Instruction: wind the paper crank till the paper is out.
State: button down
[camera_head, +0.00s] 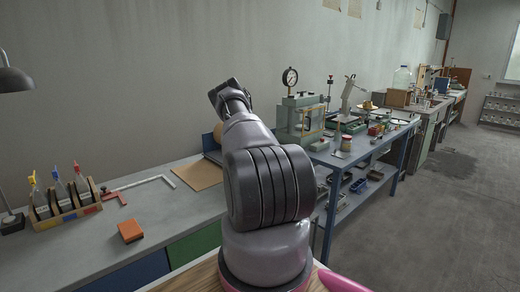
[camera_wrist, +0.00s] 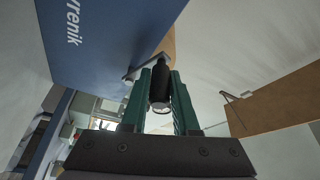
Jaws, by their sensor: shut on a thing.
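In the wrist view, my gripper (camera_wrist: 160,88) has its green fingers shut around a black crank handle (camera_wrist: 160,82). A short metal crank arm (camera_wrist: 133,74) joins the handle to the side of a blue box (camera_wrist: 105,35) with white lettering ending in "renik". A tan rounded edge (camera_wrist: 169,45), perhaps the paper, shows beside the box. In the head view, the blue box (camera_head: 209,142) stands at the back of the bench, mostly behind my arm, and my gripper and the crank are hidden.
A flat brown sheet (camera_head: 198,175) lies on the grey bench left of my arm. A blue table (camera_head: 350,157) crowded with instruments stands right.

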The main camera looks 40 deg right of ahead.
jog(key=shift+a+f+n, duration=0.1)
jog(key=shift+f+n, duration=0.15)
jog(key=shift+n, duration=0.25)
jog(key=c, duration=0.7)
grip_release()
jog(key=shift+v, duration=5.35)
jog(key=shift+f, duration=0.2)
